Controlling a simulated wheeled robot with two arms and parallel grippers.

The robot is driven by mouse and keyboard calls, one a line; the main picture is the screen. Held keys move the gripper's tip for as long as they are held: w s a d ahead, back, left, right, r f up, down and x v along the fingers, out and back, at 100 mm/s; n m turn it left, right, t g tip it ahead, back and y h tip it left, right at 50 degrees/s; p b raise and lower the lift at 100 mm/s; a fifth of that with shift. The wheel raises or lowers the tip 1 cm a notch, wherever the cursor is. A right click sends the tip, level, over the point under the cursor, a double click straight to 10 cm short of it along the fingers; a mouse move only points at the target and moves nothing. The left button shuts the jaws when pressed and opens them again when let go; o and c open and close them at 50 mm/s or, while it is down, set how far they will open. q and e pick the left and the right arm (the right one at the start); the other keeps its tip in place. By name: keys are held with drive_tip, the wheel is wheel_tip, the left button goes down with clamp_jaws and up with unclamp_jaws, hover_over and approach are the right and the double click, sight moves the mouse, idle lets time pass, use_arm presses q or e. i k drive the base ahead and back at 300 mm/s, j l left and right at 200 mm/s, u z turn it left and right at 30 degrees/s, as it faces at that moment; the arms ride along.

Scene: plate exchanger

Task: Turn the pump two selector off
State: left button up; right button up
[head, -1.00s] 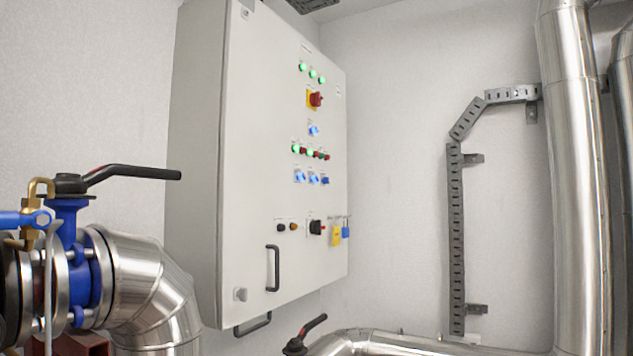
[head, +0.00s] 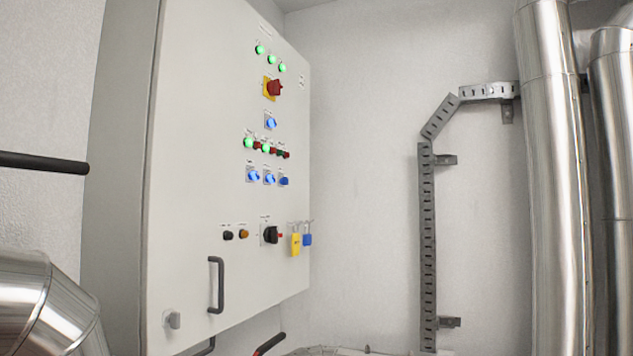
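A white control cabinet (head: 190,130) stands at the left of the head view, its front turned to the right. Several blue selectors are on it: one upper selector (head: 270,122) and a row of three with a left selector (head: 253,174), a middle selector (head: 269,177) and a right selector (head: 284,181). Their labels are too small to read, so I cannot tell which is pump two. Above the row are lit green lamps (head: 249,143) and red parts. Neither of my grippers is in view.
A red switch on yellow (head: 273,88) is above the selectors. A black handle (head: 216,285), black rotary switch (head: 270,235) and yellow and blue tags (head: 296,243) are lower. A steel pipe (head: 45,305) and black lever (head: 40,162) are at left; tall pipes (head: 555,180) stand right.

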sight(270, 178)
drive_tip(key=i+l+z, duration=0.15)
drive_tip(key=i+z, duration=0.2)
drive_tip(key=i, duration=0.25)
drive_tip(key=i+z, duration=0.35)
drive_tip(key=i, duration=0.25)
drive_tip(key=i+u, duration=0.4)
drive_tip(key=i+l+u, duration=0.1)
drive_tip(key=u, duration=0.35)
drive_tip(key=i, duration=0.05)
